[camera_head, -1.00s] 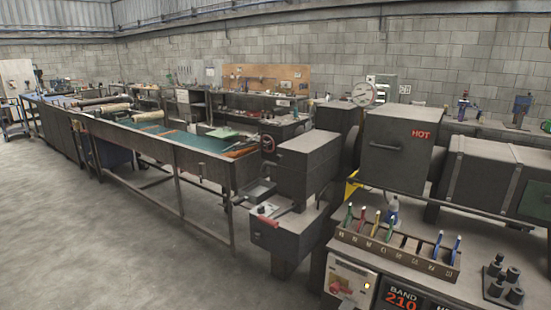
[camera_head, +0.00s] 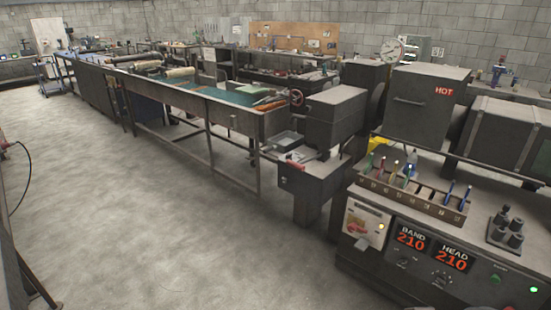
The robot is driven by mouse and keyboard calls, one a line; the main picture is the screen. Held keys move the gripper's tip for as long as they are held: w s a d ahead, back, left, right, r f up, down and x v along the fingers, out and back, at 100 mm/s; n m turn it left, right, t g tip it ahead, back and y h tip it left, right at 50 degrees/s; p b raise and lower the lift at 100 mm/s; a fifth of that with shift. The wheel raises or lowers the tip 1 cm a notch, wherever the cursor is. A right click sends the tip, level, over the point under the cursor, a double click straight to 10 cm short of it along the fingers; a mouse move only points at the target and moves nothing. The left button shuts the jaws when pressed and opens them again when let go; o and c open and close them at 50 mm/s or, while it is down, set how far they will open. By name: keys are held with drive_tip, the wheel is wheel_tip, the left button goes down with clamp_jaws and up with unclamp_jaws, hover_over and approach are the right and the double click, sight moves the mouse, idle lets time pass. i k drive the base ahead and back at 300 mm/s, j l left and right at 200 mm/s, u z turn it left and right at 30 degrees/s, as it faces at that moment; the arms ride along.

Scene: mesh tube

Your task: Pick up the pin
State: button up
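My gripper is not in view. I cannot tell for sure which thing is the pin. A slotted rack (camera_head: 412,199) on the machine bench holds several slim upright pieces. A green one (camera_head: 371,160) and a red one (camera_head: 381,165) stand at its left part, and two blue ones (camera_head: 458,190) stand at its right. Slots between them look empty. A dark block (camera_head: 511,236) with several short black cylinders stands to the right of the rack.
A control panel (camera_head: 445,277) with red displays reading 210 fronts the bench. A box marked HOT (camera_head: 425,105) stands behind the rack. A dark machine head (camera_head: 333,119) and a long trough table (camera_head: 195,100) extend leftward. The grey floor (camera_head: 150,210) at left is open.

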sight(506, 208)
drive_tip(key=z, duration=1.3)
drive_tip(key=i, duration=1.9)
